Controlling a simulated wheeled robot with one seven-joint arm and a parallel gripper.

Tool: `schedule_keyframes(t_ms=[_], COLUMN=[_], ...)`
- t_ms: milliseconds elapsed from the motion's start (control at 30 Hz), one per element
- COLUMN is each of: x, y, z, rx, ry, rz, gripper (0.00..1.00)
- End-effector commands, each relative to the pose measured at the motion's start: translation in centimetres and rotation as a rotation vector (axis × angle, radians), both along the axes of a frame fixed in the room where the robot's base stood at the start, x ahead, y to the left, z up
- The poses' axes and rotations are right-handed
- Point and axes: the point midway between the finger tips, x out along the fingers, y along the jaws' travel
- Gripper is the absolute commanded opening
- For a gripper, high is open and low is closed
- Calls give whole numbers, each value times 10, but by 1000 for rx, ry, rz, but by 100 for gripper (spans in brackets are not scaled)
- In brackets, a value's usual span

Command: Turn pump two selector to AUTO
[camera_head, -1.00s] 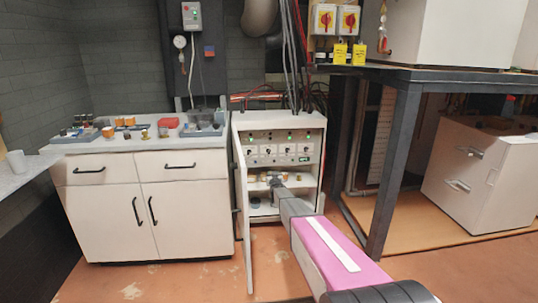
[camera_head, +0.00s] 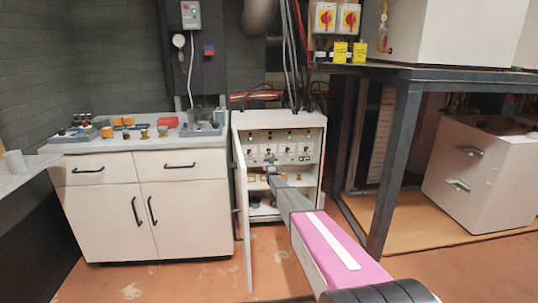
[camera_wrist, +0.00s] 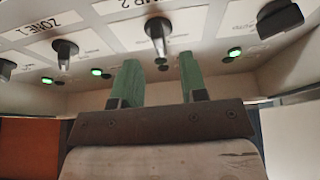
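The control panel (camera_head: 285,146) is inside the open white cabinet, with a row of dark selectors on white plates. In the wrist view, the pump two selector (camera_wrist: 157,30) is a black knob below a partly cut-off label ending in "MP 2". My gripper (camera_wrist: 158,75) is open, its two green fingers apart with nothing between them. The knob appears just above the gap between the fingertips, and I cannot tell whether they touch the panel. In the head view my gripper (camera_head: 270,160) is in front of the panel, too small to make out. The knob's exact setting is unclear.
Other selectors flank it: one under "ZONE 1" (camera_wrist: 65,52) and a larger black one (camera_wrist: 279,18) at right. Green lamps (camera_wrist: 97,72) are lit. The cabinet door (camera_head: 243,220) stands open left of my arm. A metal-framed bench (camera_head: 398,165) is at right.

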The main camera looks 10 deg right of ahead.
Motion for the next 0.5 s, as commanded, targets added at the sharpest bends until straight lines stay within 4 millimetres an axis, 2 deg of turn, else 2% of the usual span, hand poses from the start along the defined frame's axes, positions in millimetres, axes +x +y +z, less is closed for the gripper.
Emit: schedule_keyframes(t_ms=[33, 200, 500], x=[12, 32, 37], y=[0, 0, 0], z=[3, 13, 16], rx=[0, 0, 0], ry=[-1, -1, 0], rz=[0, 0, 0], gripper=[39, 39, 39])
